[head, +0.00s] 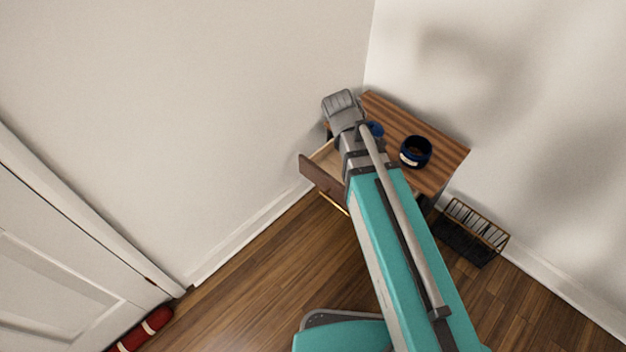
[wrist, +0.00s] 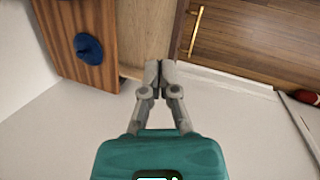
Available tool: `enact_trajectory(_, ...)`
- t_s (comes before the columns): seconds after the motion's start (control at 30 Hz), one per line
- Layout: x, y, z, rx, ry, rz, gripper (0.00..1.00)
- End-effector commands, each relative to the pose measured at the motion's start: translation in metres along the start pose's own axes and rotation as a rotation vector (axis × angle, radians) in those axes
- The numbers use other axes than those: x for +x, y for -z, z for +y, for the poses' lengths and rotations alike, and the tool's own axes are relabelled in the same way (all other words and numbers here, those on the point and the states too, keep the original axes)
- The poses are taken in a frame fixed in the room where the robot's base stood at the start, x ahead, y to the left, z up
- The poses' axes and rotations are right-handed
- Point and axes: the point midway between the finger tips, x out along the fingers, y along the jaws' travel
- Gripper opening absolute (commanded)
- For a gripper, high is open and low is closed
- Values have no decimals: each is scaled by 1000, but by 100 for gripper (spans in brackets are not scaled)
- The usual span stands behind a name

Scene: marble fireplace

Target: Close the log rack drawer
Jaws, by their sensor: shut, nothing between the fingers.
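A small wooden cabinet (head: 440,152) stands in the corner, and its drawer (head: 321,180) is pulled out on the left side. The drawer has a dark brown front, pale wood inside and a thin brass handle (wrist: 195,30). In the head view my arm hides part of the drawer.
Walls close in behind. A red roll (head: 142,330) lies by the white door (head: 60,270). Floor before the drawer is clear.

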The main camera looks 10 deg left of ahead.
Motion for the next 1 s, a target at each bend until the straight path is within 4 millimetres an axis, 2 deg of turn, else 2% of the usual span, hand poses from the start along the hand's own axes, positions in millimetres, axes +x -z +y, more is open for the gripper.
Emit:
enact_trajectory(0.03,17,14,-6,-59,-20,-5,0)
enact_trajectory(0.3,50,65,-28,-373,-122,-44,0)
enact_trajectory(0.7,93,142,-67,-829,-272,-135,0)
enact_trajectory(1.0,118,198,-102,-1149,-376,-228,0)
